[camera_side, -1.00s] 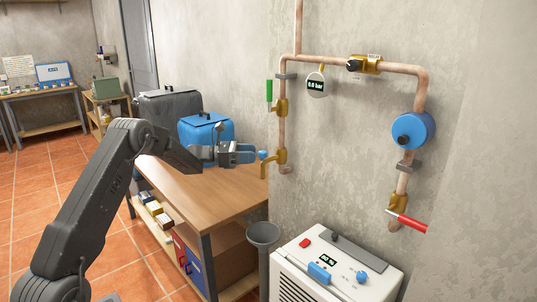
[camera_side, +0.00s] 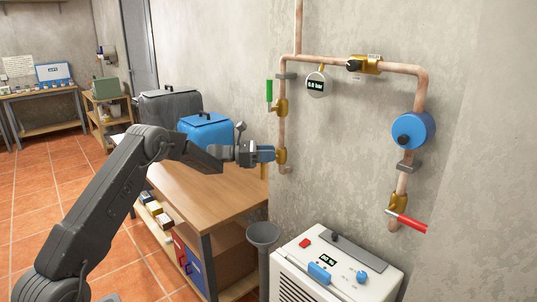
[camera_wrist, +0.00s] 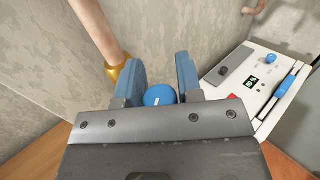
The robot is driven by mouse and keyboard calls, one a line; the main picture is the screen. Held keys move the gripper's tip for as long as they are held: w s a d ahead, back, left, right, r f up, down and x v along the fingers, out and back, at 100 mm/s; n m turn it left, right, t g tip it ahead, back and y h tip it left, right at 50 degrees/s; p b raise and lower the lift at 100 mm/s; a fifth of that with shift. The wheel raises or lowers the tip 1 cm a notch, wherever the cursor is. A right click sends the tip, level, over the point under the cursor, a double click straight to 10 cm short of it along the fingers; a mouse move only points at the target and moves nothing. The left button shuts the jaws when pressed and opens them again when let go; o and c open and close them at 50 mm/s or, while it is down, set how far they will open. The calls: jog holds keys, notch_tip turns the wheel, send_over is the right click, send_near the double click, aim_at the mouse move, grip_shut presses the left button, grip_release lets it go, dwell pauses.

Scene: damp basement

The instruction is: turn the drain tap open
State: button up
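The drain tap is a brass valve (camera_side: 281,156) low on the left copper pipe, with a round blue knob. In the side view my gripper (camera_side: 267,153) is at the tap and hides the knob. In the wrist view the blue knob (camera_wrist: 160,95) sits between the two blue fingers of my gripper (camera_wrist: 161,75), with its lower part hidden by the gripper body. The fingers are apart, one on each side of the knob. I cannot tell whether they press on it. The brass spout (camera_side: 264,171) shows just below the fingers.
A green-handled valve (camera_side: 269,91) is above the tap. A grey funnel (camera_side: 262,236) on a standpipe is below. A white unit (camera_side: 335,262) stands at lower right. The wooden bench (camera_side: 213,186) with a blue case (camera_side: 206,132) lies behind my arm. The gauge (camera_side: 316,84) reads about 0.0 bar.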

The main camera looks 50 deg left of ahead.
jog(key=c, duration=0.5)
jog(key=shift+s+d+m+g+h, duration=0.15)
jog(key=shift+m+g+h, duration=1.05)
jog(key=shift+g, duration=0.25)
jog(key=shift+s+d+m+g+h, duration=0.1)
jog(key=shift+m+g+h, duration=1.05)
jog(key=shift+g, duration=0.3)
jog(key=o, duration=0.9)
jog(key=shift+o, duration=0.2)
jog(key=shift+s+a, duration=0.1)
jog(key=v, duration=1.1)
jog(key=shift+s+a, duration=0.2)
jog(key=shift+a, duration=0.15)
